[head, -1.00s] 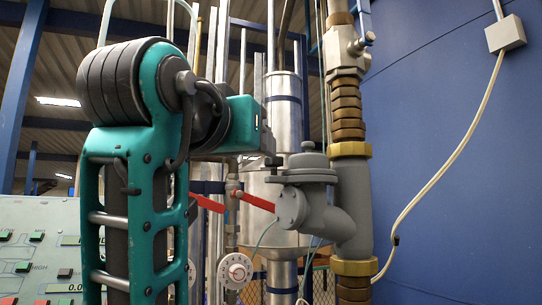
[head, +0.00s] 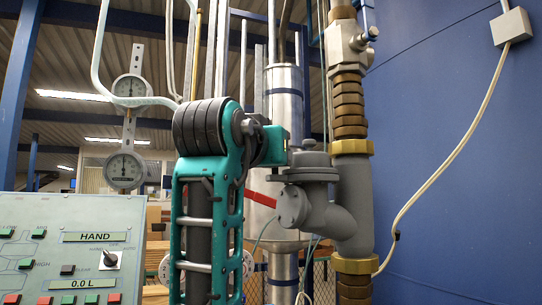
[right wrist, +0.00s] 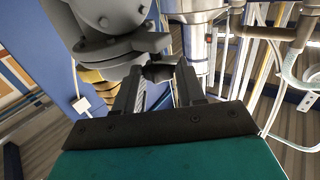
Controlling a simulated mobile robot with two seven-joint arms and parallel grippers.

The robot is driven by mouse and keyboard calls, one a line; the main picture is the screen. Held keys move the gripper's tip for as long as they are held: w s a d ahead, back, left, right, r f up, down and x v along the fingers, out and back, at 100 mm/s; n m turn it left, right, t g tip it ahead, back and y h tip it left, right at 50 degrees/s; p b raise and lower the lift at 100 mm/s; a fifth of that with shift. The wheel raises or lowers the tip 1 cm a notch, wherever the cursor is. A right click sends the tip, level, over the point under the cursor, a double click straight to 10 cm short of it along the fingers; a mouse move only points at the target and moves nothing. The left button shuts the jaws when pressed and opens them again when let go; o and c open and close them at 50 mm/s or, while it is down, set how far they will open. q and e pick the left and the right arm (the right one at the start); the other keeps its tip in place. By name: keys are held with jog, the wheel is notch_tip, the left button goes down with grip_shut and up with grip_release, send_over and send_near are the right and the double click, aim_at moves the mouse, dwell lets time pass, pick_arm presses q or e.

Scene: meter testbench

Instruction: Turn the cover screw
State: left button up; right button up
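The grey meter body (head: 330,210) with its round flanged cover (head: 309,172) stands on the vertical pipe, right of centre in the head view. My right gripper (right wrist: 160,76) is at the edge of the cover flange (right wrist: 125,52). Its two fingers stand apart, on either side of a small dark piece, seemingly the cover screw (right wrist: 158,71). This piece fills the space between the fingertips, so the gripper looks shut on it. In the head view my teal arm reaches the cover from the left, and the screw cannot be made out. My left gripper is not in view.
A control panel (head: 70,235) with buttons and a selector is at the lower left. Two dial gauges (head: 126,130) hang behind it. A red lever (head: 262,199) and a silver pipe (head: 284,105) stand close to my arm. A blue wall (head: 465,170) is at the right.

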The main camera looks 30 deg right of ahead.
jog(key=c, duration=0.6)
jog(key=shift+g+h, duration=0.3)
jog(key=shift+g, duration=0.1)
jog(key=m+g, duration=0.3)
jog(key=g, duration=0.2)
jog(key=w+m+g+h, duration=0.1)
jog(key=m+g, duration=0.3)
jog(key=g, duration=0.1)
jog(key=w+m+g+h, duration=0.1)
jog(key=m+g, duration=0.2)
jog(key=g, duration=0.2)
jog(key=shift+a+r+m, duration=0.1)
jog(key=shift+a+m, duration=0.1)
jog(key=shift+m, duration=0.2)
jog(key=shift+w+d+m+g+y, duration=0.1)
jog(key=shift+m+g+y, duration=0.2)
jog(key=shift+m+g, duration=0.65)
jog(key=o, duration=0.8)
jog(key=shift+n+g, duration=0.25)
